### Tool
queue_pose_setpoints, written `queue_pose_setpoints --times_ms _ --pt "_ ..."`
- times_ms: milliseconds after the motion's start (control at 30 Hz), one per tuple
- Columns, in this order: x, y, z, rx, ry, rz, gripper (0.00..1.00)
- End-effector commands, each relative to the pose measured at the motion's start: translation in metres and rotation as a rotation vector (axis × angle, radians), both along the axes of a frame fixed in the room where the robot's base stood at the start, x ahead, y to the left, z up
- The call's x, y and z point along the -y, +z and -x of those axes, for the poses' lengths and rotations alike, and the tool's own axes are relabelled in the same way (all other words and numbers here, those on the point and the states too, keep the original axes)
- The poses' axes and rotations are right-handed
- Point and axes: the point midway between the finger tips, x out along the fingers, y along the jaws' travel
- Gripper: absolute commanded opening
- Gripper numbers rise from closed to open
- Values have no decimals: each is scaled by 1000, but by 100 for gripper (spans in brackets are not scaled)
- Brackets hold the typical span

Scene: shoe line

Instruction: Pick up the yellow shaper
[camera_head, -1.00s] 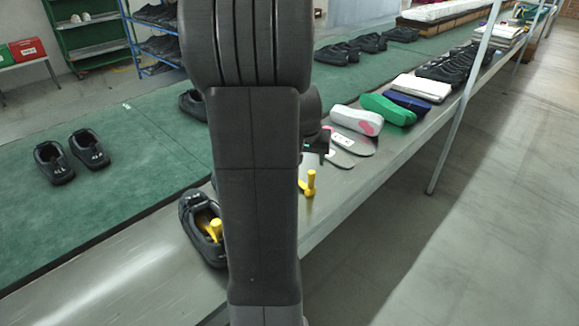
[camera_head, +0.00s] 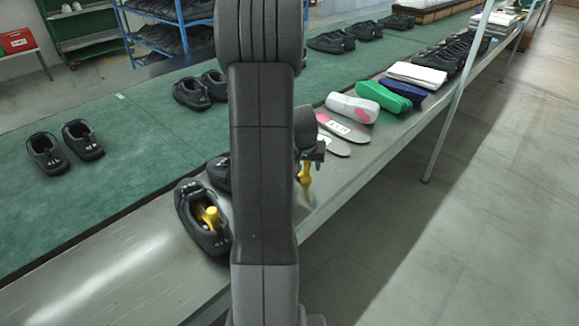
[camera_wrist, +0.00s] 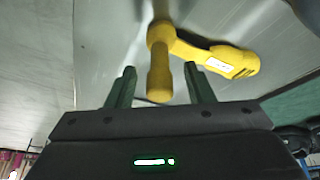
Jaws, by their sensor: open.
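A yellow shaper (camera_head: 305,184) stands on the grey metal strip at the bench's near edge, just right of my arm. In the wrist view the yellow shaper (camera_wrist: 222,60) has a thick labelled end to the right and a rounded peg. The peg appears between the two green fingers of my gripper (camera_wrist: 160,72), with gaps on both sides. My gripper (camera_head: 314,158) is open, close above the shaper. A second yellow shaper (camera_head: 211,217) sits inside a black shoe (camera_head: 188,205) to the left of my arm. My arm hides part of the bench between them.
Grey insoles (camera_head: 345,128), a white-pink form (camera_head: 351,107), a green form (camera_head: 382,97) and a blue one (camera_head: 404,90) lie farther along the edge. Black shoes (camera_head: 83,140) stand on the green mat (camera_head: 130,150). The strip at front left is bare.

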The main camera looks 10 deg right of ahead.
Motion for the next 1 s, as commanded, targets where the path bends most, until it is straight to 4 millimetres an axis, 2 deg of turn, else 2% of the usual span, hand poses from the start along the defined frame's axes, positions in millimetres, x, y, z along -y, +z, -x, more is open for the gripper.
queue_pose_setpoints --times_ms 133,433,667,700,1000 --pt "3 -15 -5 -1 1 0 48" --pt "3 -18 -7 2 0 0 48" --pt "3 -18 -7 2 0 0 2" --pt "3 -18 -7 2 0 0 0" --pt "3 -12 -7 3 0 0 0"
